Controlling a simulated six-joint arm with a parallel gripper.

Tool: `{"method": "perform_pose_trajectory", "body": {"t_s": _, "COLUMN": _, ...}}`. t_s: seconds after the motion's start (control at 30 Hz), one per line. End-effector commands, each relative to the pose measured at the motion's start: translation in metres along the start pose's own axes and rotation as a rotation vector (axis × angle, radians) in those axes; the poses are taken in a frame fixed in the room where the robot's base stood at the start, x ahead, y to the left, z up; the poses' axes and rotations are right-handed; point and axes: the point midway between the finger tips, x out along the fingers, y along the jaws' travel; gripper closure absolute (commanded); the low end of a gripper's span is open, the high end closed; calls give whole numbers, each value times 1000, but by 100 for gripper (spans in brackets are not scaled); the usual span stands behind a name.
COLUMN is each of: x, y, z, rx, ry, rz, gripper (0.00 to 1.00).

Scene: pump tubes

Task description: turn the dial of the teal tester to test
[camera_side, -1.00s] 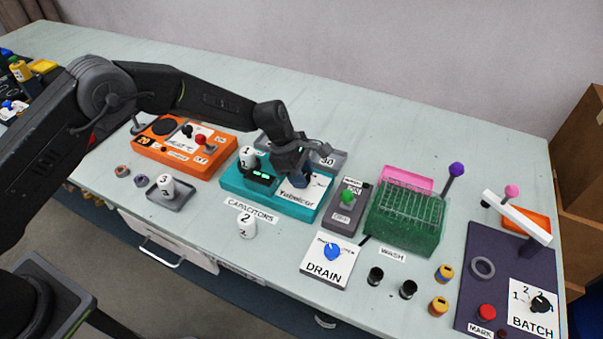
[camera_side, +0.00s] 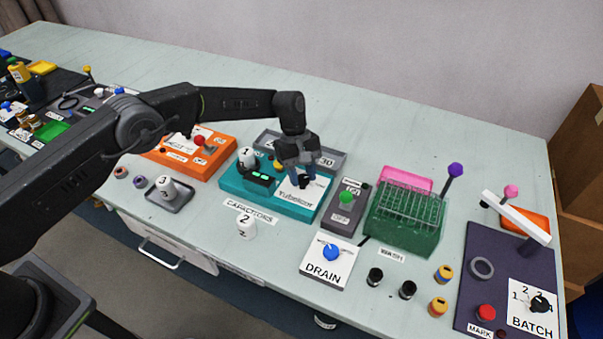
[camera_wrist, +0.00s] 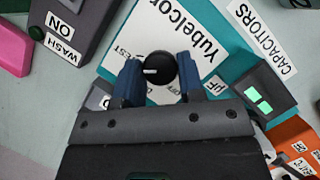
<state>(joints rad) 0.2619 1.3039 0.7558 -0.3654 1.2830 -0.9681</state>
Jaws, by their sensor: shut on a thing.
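The dial's white pointer line points left in the wrist view, toward partly hidden lettering ending in "EST". My gripper (camera_side: 304,181) points down over the panel. Its two blue fingers (camera_wrist: 159,76) are shut on the dial, one on each side. The tester's display (camera_wrist: 258,103) glows green. Some dial markings are hidden by the fingers.
A grey box with a green button (camera_side: 346,197) is close on the right. An orange unit (camera_side: 212,160) is on the left. A grey tray (camera_side: 331,157) lies behind.

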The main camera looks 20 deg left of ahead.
Motion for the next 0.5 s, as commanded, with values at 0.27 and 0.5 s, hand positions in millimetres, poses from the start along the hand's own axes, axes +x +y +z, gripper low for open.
{"method": "perform_pose_trajectory", "body": {"t_s": 0.27, "x": 0, "y": 1, "z": 0, "rx": 135, "ry": 0, "rz": -57, "gripper": 88}}
{"method": "perform_pose_trajectory", "body": {"t_s": 0.5, "x": 0, "y": 1, "z": 0, "rx": 185, "ry": -1, "rz": -78, "gripper": 88}}
